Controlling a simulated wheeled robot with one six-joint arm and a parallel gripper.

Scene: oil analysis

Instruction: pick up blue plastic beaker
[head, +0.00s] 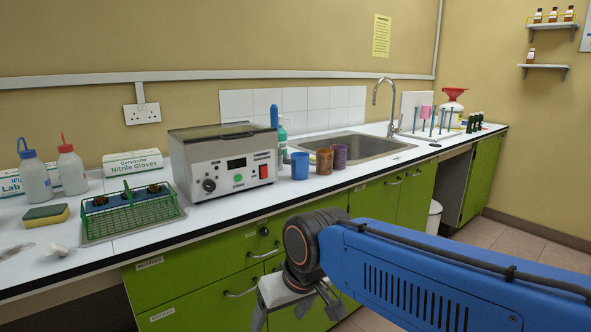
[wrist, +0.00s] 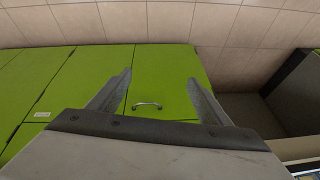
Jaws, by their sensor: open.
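The blue plastic beaker (head: 300,166) stands upright on the white counter, just right of the grey lab instrument and in front of the sink. A brown beaker (head: 324,161) and a purple beaker (head: 339,156) stand close to its right. My gripper (head: 297,310) is low in front of the green cabinets, below the counter edge and well apart from the beaker. In the wrist view my gripper (wrist: 157,88) is open and empty, with its two fingers spread before a green cabinet door. The beaker is not seen in the wrist view.
The grey instrument (head: 224,160) stands left of the beakers, with a green soap bottle (head: 282,135) behind. The sink (head: 350,146) lies behind them. A green wire rack (head: 130,211) stands at left. The counter's front strip (head: 375,168) right of the beakers is clear.

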